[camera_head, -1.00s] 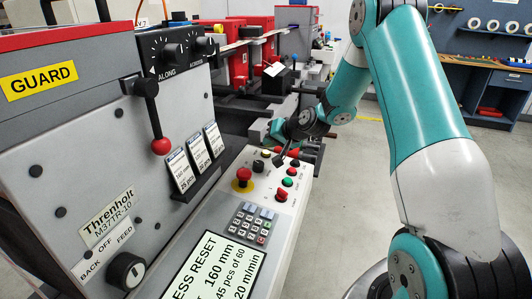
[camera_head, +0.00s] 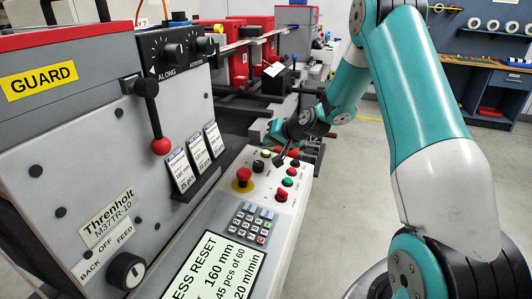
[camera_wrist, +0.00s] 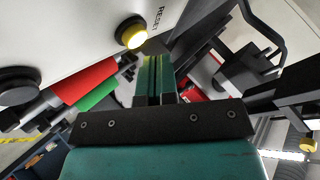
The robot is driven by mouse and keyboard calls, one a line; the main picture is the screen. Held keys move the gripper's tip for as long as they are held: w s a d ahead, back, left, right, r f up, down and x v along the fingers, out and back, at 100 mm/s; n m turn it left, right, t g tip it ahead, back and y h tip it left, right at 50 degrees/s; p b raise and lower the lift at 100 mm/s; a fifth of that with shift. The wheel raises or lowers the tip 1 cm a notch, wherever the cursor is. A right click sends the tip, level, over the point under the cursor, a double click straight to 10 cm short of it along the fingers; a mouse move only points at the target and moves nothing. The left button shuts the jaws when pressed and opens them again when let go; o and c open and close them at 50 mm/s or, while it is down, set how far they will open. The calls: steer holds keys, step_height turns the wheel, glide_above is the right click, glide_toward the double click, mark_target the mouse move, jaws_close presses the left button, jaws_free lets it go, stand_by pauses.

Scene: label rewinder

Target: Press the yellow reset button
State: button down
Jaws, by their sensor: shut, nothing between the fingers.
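The yellow reset button (camera_wrist: 131,33) glows in the wrist view, in a dark ring on the pale panel, with the word RESET beside it. In the head view a small pale, yellowish button (camera_head: 265,153) at the far end of the panel appears to be the same one. My gripper (camera_wrist: 155,62) is shut and empty; its green fingers lie just below and right of the button in the wrist picture. A gap shows between them in the picture. In the head view my gripper (camera_head: 283,155) is small and dark above the panel's far end.
A red emergency stop (camera_head: 243,176) on a yellow base, a keypad (camera_head: 250,222) and red and green buttons (camera_head: 288,182) share the panel. The display (camera_head: 215,265) shows text ending in "ESS RESET". A red-knobbed lever (camera_head: 161,146) and card holder (camera_head: 180,195) stand left.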

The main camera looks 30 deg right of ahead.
steer(key=shift+f+b, duration=0.4)
steer(key=shift+f, duration=0.05)
steer(key=shift+w+a+f+b, duration=0.1)
steer(key=shift+f+b, duration=0.3)
steer(key=shift+f, duration=0.05)
stand_by(0.6)
stand_by(0.3)
steer(key=shift+r+p, duration=0.55)
steer(key=shift+r, duration=0.35)
steer(key=shift+r, duration=0.15)
steer(key=r+p, duration=0.2)
steer(key=r, duration=0.1)
steer(key=r+p, duration=0.1)
steer(key=shift+s+d+r, duration=0.3)
steer(key=shift+s+r, duration=0.05)
steer(key=shift+s, duration=0.05)
